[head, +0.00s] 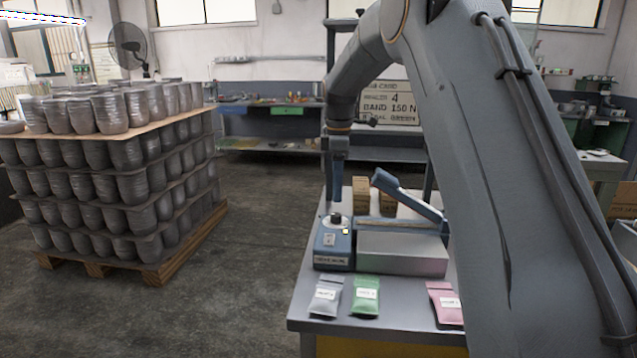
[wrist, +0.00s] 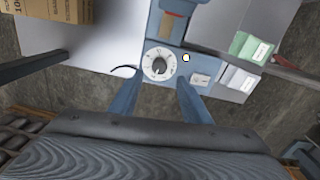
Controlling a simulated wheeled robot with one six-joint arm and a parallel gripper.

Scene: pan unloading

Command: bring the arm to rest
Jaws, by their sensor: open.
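My gripper (head: 337,190) hangs pointing down over the bench, above the blue box with the dial at its left side. Its two blue fingers are apart with nothing between them; the wrist view shows the gap (wrist: 158,84) too. The white dial (wrist: 157,61) with a dark knob lies just past the fingertips in that view, and it also shows on the blue box (head: 333,246) in the head view. Whether the fingers touch the dial cannot be told. My arm bends over from the right.
A blue lever (head: 405,195) rises over a grey block (head: 402,252) beside the box. Grey (head: 326,296), green (head: 366,295) and pink (head: 445,302) packets lie at the bench's (head: 390,324) front. Small cartons (head: 361,192) stand behind. A pallet of stacked pots (head: 110,170) stands left, with open floor between.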

